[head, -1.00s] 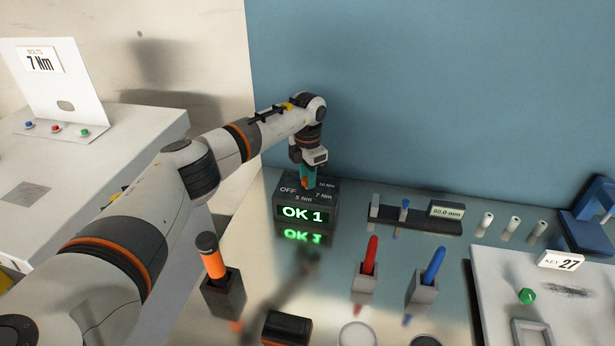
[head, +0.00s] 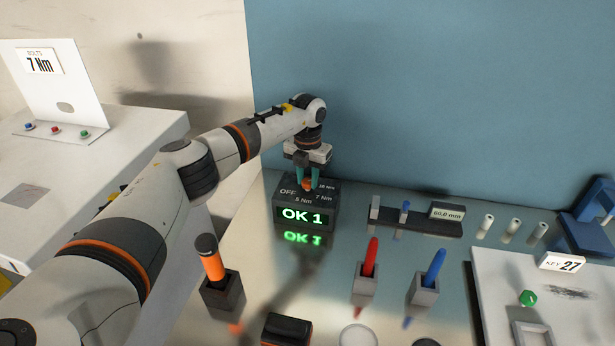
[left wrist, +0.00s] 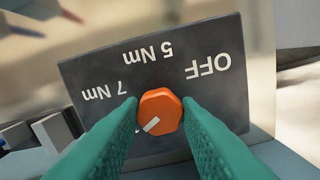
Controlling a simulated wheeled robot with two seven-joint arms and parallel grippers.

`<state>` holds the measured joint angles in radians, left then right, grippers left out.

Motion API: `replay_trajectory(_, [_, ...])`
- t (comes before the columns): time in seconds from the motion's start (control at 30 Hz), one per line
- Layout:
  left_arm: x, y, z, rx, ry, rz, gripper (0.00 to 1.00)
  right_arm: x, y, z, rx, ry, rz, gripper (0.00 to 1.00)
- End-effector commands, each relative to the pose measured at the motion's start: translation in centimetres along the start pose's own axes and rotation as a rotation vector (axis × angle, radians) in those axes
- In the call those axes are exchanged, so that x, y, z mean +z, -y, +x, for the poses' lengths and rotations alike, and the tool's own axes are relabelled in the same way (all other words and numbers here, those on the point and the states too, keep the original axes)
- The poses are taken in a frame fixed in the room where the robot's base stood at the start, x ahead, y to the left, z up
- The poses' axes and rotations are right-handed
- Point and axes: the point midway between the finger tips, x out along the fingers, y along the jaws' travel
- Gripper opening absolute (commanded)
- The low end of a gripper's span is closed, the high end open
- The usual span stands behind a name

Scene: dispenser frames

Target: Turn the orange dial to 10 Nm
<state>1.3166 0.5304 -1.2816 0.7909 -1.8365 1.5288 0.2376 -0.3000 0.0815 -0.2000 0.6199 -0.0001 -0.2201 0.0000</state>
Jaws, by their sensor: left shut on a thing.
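The orange dial (left wrist: 160,111) sits on top of a dark box (head: 305,217) whose front display reads OK 1. The dial also shows in the head view (head: 307,184). My left gripper (head: 307,183) points down with its two green fingers on either side of the dial, shut on it. In the left wrist view the dial's white mark points to the lower left, past the 7 Nm label, toward a label mostly hidden by a finger. OFF, 5 Nm and 7 Nm are readable there. In the head view 10 Nm is behind the dial to the right. My right gripper is not in view.
An orange-handled tool in a holder (head: 222,292) stands in front of the box. Red (head: 370,257) and blue (head: 434,267) handles stand in holders to the right. A gauge rack (head: 415,220) lies right of the box. A blue wall rises behind.

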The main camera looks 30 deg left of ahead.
Motion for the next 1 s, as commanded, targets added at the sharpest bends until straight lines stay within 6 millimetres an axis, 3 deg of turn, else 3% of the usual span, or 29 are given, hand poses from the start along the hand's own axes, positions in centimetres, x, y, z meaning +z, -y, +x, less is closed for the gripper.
replay_trajectory(0.37, [-0.1,0.1,-0.2,0.000,-0.005,-0.007,0.07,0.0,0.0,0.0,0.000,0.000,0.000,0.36])
replay_trajectory(0.4, [-0.1,0.1,-0.2,0.000,-0.005,-0.007,0.36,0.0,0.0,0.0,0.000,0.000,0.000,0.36])
replay_trajectory(0.5, [-0.1,0.1,-0.2,0.000,-0.004,-0.006,0.52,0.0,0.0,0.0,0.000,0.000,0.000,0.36])
replay_trajectory(0.83, [-0.1,0.0,-0.3,0.000,-0.003,-0.004,0.52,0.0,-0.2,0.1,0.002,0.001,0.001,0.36])
replay_trajectory(1.0, [-0.1,0.1,-2.4,0.000,-0.007,-0.004,0.52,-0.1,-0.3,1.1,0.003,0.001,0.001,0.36])
